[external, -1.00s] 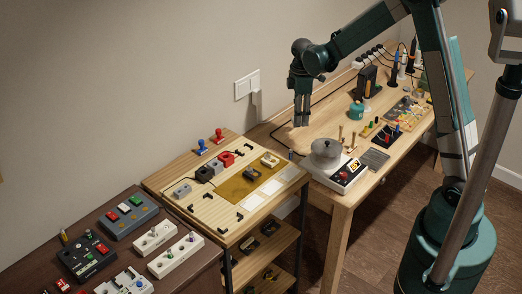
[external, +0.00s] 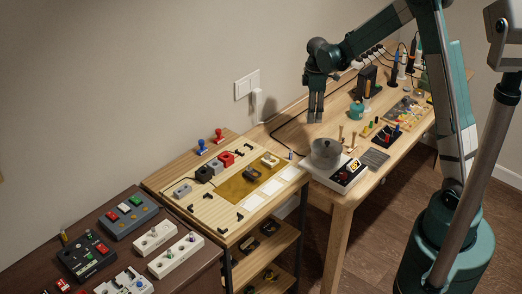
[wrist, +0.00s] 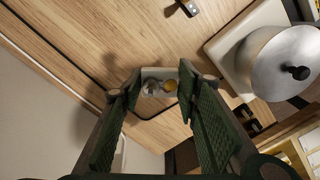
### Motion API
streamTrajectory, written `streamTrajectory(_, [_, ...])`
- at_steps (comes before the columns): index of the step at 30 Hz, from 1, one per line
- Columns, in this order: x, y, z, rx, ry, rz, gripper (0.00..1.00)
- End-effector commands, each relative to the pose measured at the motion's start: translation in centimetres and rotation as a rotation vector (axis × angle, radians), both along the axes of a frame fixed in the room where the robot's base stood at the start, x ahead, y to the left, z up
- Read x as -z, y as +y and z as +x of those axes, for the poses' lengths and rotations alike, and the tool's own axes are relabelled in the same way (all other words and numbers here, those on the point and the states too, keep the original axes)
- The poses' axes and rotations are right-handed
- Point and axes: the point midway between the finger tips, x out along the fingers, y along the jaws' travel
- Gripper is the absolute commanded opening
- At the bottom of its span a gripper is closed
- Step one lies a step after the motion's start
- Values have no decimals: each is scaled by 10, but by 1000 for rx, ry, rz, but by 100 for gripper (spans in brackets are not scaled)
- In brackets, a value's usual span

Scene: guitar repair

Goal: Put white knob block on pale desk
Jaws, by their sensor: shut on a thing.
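My gripper (external: 316,120) points down above the pale wooden desk (external: 292,134), behind and left of the silver pot. The held block is too hidden or small to make out in the external view. Its exact height above the desk is hard to tell.
A silver pot (external: 325,153) on a white heater (external: 345,182) stands at the desk's near end. A teal pot (external: 356,111) and tools stand farther back. A lower wooden stand (external: 222,220) and a dark table (external: 195,275) with boxes lie left. Bare desk shows left of the pot.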

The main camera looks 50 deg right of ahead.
Motion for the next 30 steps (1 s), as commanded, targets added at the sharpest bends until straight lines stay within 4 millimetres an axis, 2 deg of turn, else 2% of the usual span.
streamTrajectory(5, [6, 0, 0, 0, 0, 0, 20])
streamTrajectory(18, [59, 0, 0, 0, 0, 0, 20])
streamTrajectory(30, [63, 0, 0, 0, 0, 0, 20])
